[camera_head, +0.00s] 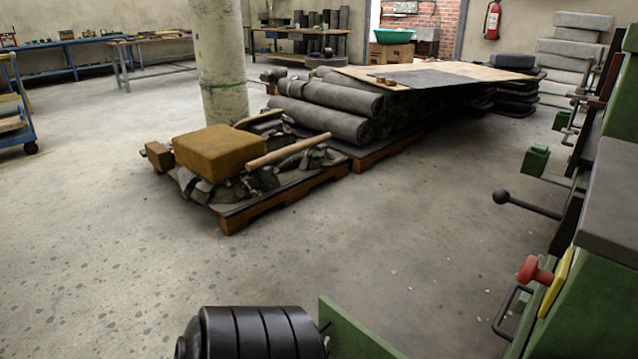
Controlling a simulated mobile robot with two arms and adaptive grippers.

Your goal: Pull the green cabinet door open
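A green panel (352,338), which looks like the cabinet door, shows at the bottom edge. It stands upright and apart from the green machine body at the right, as if swung out. Its lower part and hinge side are cut off by the frame. A black ribbed cylinder (262,333), which looks like part of my own arm, is just left of the panel. A small dark piece shows between them; I cannot tell whether they touch. No fingers of my left or right gripper show.
Green machinery (592,310) with a red knob (535,270), a black handle (510,312) and a ball-ended lever (527,205) lines the right. A pallet (290,194) with a brown block (218,152) stands ahead, before stacked grey rolls (325,118). The concrete floor between is clear.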

